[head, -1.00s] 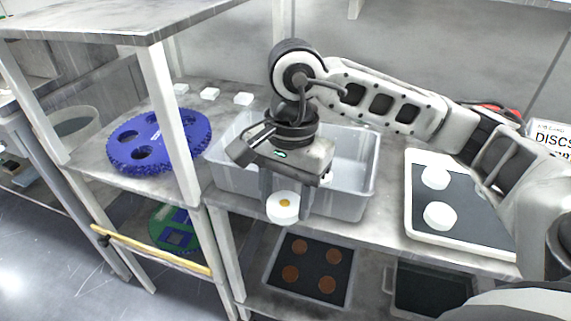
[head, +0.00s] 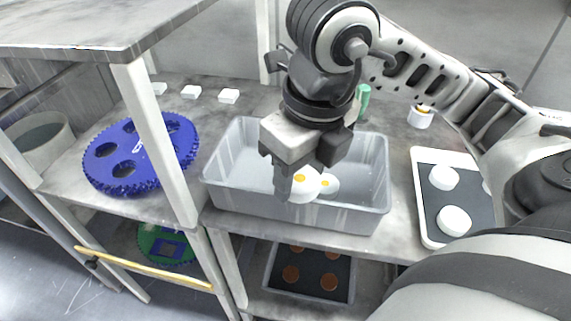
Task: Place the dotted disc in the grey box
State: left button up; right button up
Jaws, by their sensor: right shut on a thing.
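My right gripper (head: 299,182) is shut on a white disc with a yellow dot (head: 303,190). It holds the disc over the grey box (head: 376,208), near the middle of the opening. A second white shape with a yellow dot (head: 329,184) shows just behind the held disc, within the box's outline; it is partly hidden and I cannot tell exactly how it rests. The grey box stands on the bench shelf, and its far middle is hidden by my arm. My left gripper is not in view.
A black-topped white tray (head: 432,222) with white discs is right of the box. Blue perforated platens (head: 184,140) lie left, beyond a white post (head: 152,140). Small white blocks (head: 228,96) sit behind. A white item with an orange top (head: 420,117) stands back right.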

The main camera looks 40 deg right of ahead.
jog(key=shift+w+d+r+p, duration=0.1)
jog(key=shift+w+r+p, duration=0.2)
jog(key=shift+p, duration=0.45)
jog(key=shift+w+d+f+p, duration=0.15)
jog(key=shift+w+f+p, duration=0.1)
jog(key=shift+p, duration=0.45)
jog(key=w+d+f, duration=0.1)
jog(key=w+f, duration=0.2)
jog(key=w+d+f, duration=0.1)
jog(key=w+f, duration=0.2)
jog(key=w, duration=0.1)
jog(key=w+d+f+p, duration=0.1)
jog(key=w+f, duration=0.2)
jog(key=shift+w+d, duration=0.3)
jog(key=shift+w, duration=0.1)
jog(key=shift+w+f, duration=0.15)
jog(key=f, duration=0.3)
jog(key=shift+w+d+p, duration=0.15)
jog(key=shift+w+p, duration=0.05)
jog(key=shift+p, duration=0.2)
jog(key=shift+f, duration=0.25)
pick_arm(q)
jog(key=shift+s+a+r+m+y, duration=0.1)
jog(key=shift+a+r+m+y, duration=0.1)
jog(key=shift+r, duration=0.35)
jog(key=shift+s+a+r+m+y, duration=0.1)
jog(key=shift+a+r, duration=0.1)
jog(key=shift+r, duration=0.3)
pick_arm(e)
jog(key=shift+f, duration=0.1)
